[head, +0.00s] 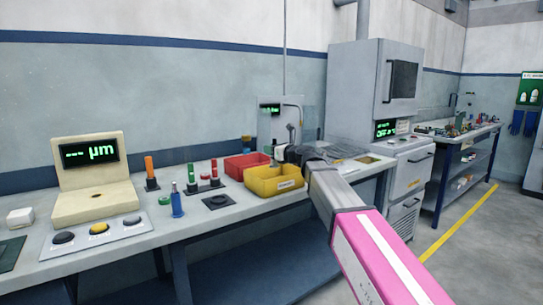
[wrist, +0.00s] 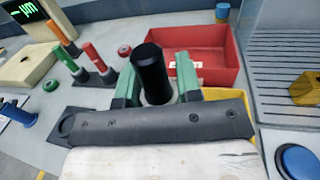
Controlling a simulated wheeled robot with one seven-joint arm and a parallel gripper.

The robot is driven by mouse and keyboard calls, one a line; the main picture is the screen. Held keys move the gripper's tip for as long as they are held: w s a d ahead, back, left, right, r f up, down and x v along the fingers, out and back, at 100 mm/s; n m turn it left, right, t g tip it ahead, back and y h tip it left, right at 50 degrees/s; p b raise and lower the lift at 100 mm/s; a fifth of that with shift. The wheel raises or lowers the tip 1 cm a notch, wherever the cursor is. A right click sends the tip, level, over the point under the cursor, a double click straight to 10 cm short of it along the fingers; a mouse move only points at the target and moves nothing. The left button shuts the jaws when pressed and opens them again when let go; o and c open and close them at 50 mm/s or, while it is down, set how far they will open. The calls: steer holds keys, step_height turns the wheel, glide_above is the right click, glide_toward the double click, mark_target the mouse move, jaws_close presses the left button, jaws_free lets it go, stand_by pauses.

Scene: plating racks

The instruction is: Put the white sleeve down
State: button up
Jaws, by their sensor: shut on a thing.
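In the wrist view my gripper (wrist: 157,82) has its two green fingers closed on an upright black-topped cylinder (wrist: 151,66). A pale, whitish part of the cylinder shows low between the fingers; its lower end is hidden by the dark gripper bar. I cannot tell whether this is the white sleeve; no plainly white sleeve shows elsewhere. In the head view my gripper (head: 290,153) is over the bench behind the yellow bin, and the held thing is not clear there.
A red bin (wrist: 206,52) lies just beyond my gripper, with a yellow bin (head: 276,181) beside it. Orange (head: 149,168), green (head: 191,174) and red (head: 214,170) cylinders stand on dark bases to the left. A blue piece (head: 177,205) stands near the front edge. A ribbed grey tray (wrist: 287,65) is right.

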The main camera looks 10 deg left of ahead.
steer(key=shift+f, duration=1.15)
steer(key=shift+f, duration=0.6)
steer(key=o, duration=0.9)
steer(key=shift+r, duration=0.1)
